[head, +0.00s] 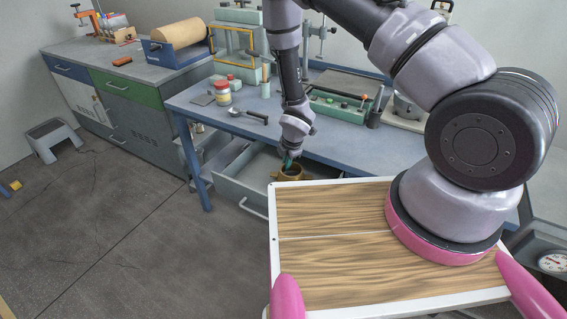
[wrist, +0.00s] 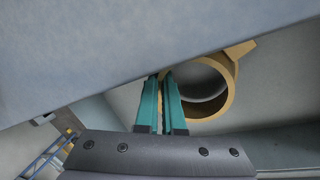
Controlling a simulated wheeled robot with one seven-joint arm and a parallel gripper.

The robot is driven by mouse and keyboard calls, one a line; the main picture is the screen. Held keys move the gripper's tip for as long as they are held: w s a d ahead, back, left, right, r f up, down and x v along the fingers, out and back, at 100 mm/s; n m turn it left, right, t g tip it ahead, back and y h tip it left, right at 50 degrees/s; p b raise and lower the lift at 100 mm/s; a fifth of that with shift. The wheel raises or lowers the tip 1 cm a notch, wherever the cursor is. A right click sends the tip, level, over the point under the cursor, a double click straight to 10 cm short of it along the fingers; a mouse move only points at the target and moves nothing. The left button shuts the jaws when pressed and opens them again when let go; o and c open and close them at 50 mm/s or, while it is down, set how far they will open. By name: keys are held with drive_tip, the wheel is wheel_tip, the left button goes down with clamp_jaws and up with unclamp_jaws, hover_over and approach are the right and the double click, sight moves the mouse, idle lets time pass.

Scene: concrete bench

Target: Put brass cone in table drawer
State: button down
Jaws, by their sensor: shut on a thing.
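The brass cone (head: 291,172) is a hollow, ring-like, gold-brown piece. It shows inside the open table drawer (head: 240,196), toward the drawer's right part. In the wrist view I look into the round opening of the brass cone (wrist: 231,92), with a small spout-like point at its upper right. My gripper (head: 288,161) reaches down into the drawer. Its teal fingers (wrist: 165,82) are close together on the cone's left wall. Whether the cone touches the drawer floor is hard to tell.
The blue table (head: 375,146) stands above the drawer and its edge is close to my gripper. On it are a jar (head: 222,93), a black-handled spoon (head: 247,114) and a green tray (head: 340,108). A grey step stool (head: 53,139) stands on clear floor at left.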

drive_tip(key=shift+w+a, duration=0.35)
drive_tip(key=shift+w, duration=0.55)
drive_tip(key=shift+w+f, duration=0.15)
drive_tip(key=shift+f, duration=0.4)
drive_tip(key=shift+f, duration=0.1)
drive_tip(key=c, duration=1.3)
unclamp_jaws()
drive_tip(key=v, duration=1.2)
drive_tip(key=shift+r, duration=0.2)
